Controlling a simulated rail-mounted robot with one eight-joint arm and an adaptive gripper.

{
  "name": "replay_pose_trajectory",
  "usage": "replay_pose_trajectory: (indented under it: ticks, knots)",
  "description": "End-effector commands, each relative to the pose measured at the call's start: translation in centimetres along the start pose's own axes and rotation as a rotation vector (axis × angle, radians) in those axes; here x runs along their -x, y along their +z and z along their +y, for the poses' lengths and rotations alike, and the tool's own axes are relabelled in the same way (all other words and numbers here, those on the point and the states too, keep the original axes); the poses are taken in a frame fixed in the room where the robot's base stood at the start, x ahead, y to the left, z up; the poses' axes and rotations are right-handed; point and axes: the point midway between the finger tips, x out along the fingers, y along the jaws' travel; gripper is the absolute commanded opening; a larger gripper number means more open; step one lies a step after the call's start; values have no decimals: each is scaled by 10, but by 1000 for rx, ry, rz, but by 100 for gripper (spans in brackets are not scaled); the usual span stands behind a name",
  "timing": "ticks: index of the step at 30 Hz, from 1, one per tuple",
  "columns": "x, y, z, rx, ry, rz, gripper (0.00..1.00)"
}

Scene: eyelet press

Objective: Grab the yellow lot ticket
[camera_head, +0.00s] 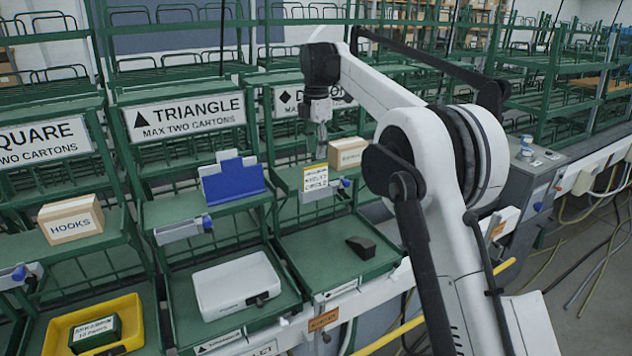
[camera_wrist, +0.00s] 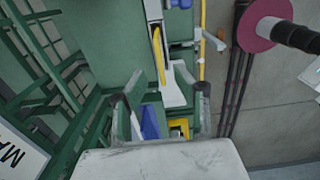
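The yellow lot ticket (camera_head: 315,176) is a small card with a yellow top band and dark print. It stands upright at the front edge of the upper diamond shelf, in a grey holder (camera_head: 314,195) with a blue knob. In the wrist view a narrow yellow strip (camera_wrist: 158,55) ahead of the fingers looks like the ticket seen nearly edge-on. My gripper (camera_head: 321,150) points down just above and slightly behind the ticket's top. In the wrist view my gripper (camera_wrist: 161,92) has its fingers wide apart, with nothing held between them.
A brown carton (camera_head: 347,152) sits right of the ticket. A blue clipboard-like piece (camera_head: 232,182) stands on the triangle shelf, left. Below are a white tray (camera_head: 206,298), a dark block (camera_head: 361,247) and a yellow tray (camera_head: 135,338). Green rack frames surround the shelf.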

Motion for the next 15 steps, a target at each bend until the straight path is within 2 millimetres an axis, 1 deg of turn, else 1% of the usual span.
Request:
replay_pose_trajectory:
  ticks: [1, 6, 9, 15]
  knots:
    - [-9, 0, 0, -1, 0, 0, 29]
    - [-34, 0, 0, -1, 0, 0, 29]
    - [-43, 0, 0, -1, 0, 0, 29]
    - [-53, -1, 0, -2, 0, 0, 29]
